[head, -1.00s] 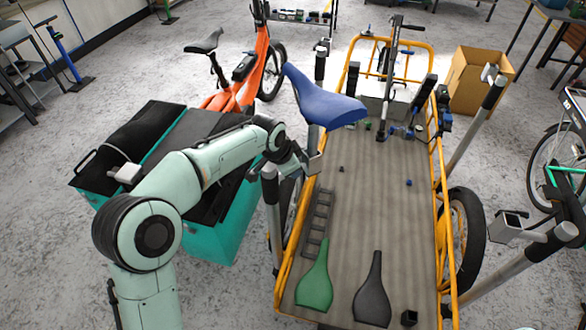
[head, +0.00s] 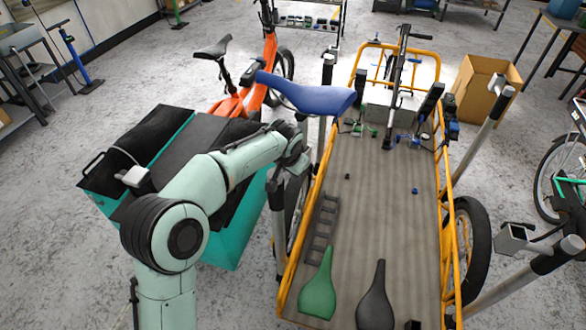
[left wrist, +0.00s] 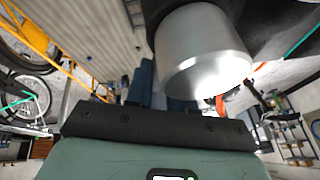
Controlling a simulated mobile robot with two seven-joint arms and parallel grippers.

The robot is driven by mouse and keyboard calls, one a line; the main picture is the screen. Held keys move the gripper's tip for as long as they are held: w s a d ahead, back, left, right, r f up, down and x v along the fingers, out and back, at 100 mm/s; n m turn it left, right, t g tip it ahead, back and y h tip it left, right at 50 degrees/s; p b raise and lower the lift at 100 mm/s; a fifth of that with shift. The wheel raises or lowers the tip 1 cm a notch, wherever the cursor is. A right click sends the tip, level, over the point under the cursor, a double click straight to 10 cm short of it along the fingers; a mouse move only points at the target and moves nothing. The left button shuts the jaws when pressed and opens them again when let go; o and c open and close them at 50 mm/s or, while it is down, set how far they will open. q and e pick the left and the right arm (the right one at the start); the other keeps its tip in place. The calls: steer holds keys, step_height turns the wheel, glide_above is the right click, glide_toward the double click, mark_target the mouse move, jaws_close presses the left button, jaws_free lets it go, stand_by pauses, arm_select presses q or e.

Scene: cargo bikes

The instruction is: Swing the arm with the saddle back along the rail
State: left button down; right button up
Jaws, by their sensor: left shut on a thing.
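In the left wrist view a shiny metal cylinder (left wrist: 203,58) is close in front of the camera. Grey upright posts (head: 277,215) stand along the bed's left side; the rail itself is hard to make out. My right gripper is not in view.
The orange-framed cargo bed (head: 385,215) has a green saddle-shaped piece (head: 319,290) and a dark one (head: 376,300) on it. A teal box (head: 235,225) stands close to the left, with an orange bike (head: 270,55) behind. A bracketed post (head: 515,240) stands at right.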

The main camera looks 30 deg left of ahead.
arm_select(q)
steer(key=shift+a+n+g+y, duration=0.3)
steer(key=shift+a+n+y, duration=0.45)
steer(key=shift+n, duration=0.75)
steer(key=shift+a+n, duration=0.3)
steer(key=c, duration=1)
jaws_free()
steer(key=p+v, duration=0.1)
steer(key=v, duration=1.2)
steer(key=shift+r+p, duration=0.25)
steer(key=shift+p, duration=0.05)
